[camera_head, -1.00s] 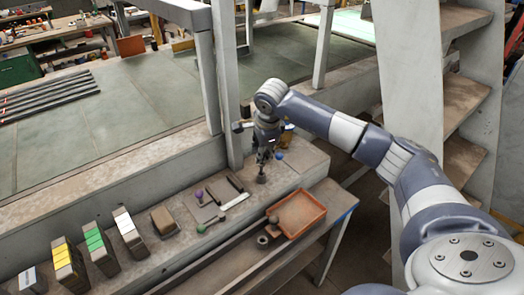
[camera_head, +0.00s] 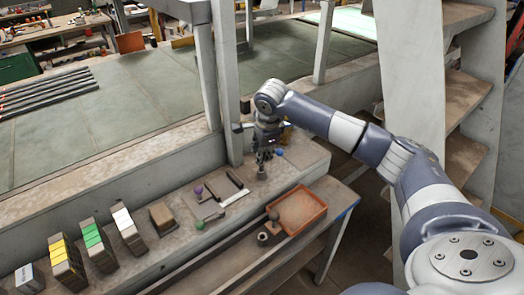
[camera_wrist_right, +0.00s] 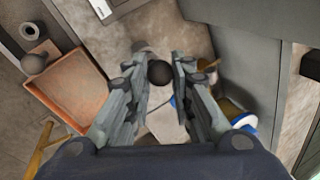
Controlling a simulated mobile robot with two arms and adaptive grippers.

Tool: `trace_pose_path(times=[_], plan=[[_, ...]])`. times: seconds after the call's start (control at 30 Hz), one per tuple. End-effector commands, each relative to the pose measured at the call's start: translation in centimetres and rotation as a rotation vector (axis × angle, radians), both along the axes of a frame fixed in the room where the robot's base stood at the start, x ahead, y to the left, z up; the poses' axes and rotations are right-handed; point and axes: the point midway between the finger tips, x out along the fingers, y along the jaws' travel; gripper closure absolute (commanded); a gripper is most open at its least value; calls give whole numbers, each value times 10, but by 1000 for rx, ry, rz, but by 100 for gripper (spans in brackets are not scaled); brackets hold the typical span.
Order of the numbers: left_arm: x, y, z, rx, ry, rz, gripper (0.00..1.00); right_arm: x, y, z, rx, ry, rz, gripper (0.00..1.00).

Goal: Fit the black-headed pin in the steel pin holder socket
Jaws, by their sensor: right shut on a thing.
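My right gripper (camera_head: 265,157) points down over the far right end of the ledge. In the right wrist view its fingers (camera_wrist_right: 160,84) are shut on the black-headed pin (camera_wrist_right: 160,73), with the round black head showing between the tips. The pin's shaft is hidden. The steel pin holder (camera_head: 262,173) stands on the ledge just below the gripper. A grey part of it shows beyond the black head in the right wrist view (camera_wrist_right: 143,47). I cannot tell whether the pin touches the socket. My left gripper is not in view.
A post (camera_head: 228,90) stands close behind the gripper.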

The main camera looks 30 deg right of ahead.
Motion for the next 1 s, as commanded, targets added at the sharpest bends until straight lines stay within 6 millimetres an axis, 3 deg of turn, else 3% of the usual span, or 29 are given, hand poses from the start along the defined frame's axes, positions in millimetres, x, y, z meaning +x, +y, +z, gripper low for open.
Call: trace_pose_path(times=[1.0], plan=[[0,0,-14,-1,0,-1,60,0,0,-17,0,0,0,100]])
